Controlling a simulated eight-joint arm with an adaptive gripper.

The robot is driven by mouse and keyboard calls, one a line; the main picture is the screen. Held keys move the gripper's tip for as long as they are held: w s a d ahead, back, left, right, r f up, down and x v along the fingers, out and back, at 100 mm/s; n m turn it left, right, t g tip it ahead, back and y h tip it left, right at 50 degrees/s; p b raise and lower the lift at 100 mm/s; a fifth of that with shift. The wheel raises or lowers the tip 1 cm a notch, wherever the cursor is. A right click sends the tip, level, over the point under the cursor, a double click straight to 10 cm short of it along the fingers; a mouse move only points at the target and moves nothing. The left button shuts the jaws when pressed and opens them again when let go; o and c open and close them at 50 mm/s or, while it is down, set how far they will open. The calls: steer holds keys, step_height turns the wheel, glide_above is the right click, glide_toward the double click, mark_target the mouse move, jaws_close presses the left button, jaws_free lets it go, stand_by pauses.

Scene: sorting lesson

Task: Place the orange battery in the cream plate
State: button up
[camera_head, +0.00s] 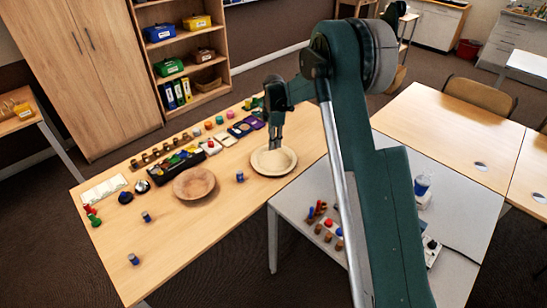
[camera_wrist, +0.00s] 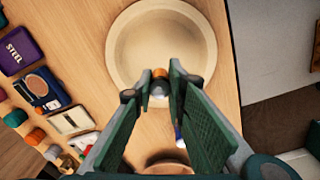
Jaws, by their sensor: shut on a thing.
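The cream plate (camera_head: 264,168) lies on the wooden table, and it fills the top middle of the wrist view (camera_wrist: 122,45). My gripper (camera_head: 276,146) is over the plate in the head view. In the wrist view my gripper (camera_wrist: 160,88) is shut on the orange battery (camera_wrist: 160,74), whose orange end and silvery part show between the fingertips. The battery appears near the plate's lower rim in that view; its height above the plate is hard to judge. In the head view the battery is too small or hidden to make out.
A brown wooden plate (camera_head: 194,184) lies left of the cream plate. A blue battery (camera_head: 240,177) stands between them; two more (camera_head: 146,217) stand at the front left. Small boxes and a black tray (camera_head: 180,165) line the back.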

glide_above(273, 160)
steer(key=shift+s+d+f, duration=0.1)
steer(key=shift+f, duration=1.1)
steer(key=shift+s+f, duration=0.1)
steer(key=shift+f, duration=1.05)
steer(key=shift+f+b, duration=0.1)
steer(key=shift+b, duration=0.2)
steer(key=shift+f, duration=1.8)
steer(key=shift+f+b, duration=0.2)
steer(key=shift+b, duration=0.2)
steer(key=o, duration=0.9)
steer(key=shift+r, duration=0.2)
step_height(273, 160, up, 12)
steer(key=shift+s+p, duration=0.1)
steer(key=shift+p, duration=0.75)
